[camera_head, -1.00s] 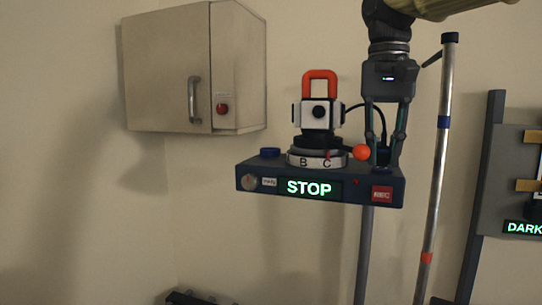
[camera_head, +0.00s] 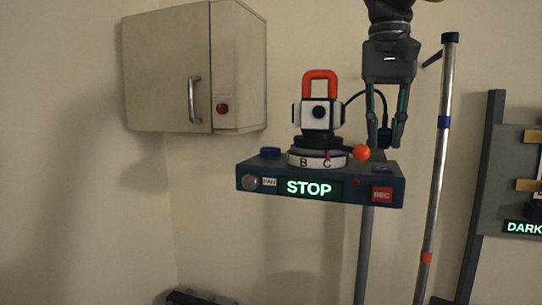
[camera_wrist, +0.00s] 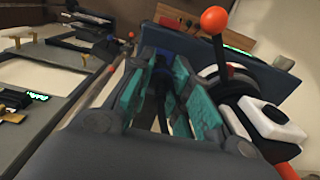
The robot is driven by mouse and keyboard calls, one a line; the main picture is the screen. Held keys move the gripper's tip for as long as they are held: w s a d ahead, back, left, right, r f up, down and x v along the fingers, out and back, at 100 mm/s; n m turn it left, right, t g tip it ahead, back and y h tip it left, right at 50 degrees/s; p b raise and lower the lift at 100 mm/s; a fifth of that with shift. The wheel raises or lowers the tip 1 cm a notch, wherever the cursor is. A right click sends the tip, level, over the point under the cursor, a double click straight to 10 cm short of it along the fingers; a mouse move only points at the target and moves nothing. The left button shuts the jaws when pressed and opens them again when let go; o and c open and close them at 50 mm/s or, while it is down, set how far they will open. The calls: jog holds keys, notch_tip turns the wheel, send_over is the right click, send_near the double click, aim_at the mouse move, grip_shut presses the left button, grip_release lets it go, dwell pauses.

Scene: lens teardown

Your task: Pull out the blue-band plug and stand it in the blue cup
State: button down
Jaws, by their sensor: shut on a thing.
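My gripper (camera_head: 385,143) is above the right end of the dark blue box (camera_head: 222,0). It is shut on a dark plug (camera_head: 384,136) with a black cable that loops over from the white and black instrument. In the wrist view, the plug shows blue (camera_wrist: 161,62) between the teal finger pads of my gripper (camera_wrist: 160,85); its band is not clear. A dark blue socket spot (camera_head: 381,168) lies on the box top below the plug, with a gap between. A low, round blue piece (camera_head: 270,152) on the box's left end looks like the blue cup.
The instrument (camera_head: 318,114) with an orange handle stands mid-box on a ring marked B and C. An orange ball knob (camera_head: 361,153) sits close left of my gripper. A metal pole (camera_head: 436,170) stands to the right. A wall cabinet (camera_head: 168,70) is at upper left.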

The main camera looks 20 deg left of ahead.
jog(key=shift+r, duration=1.35)
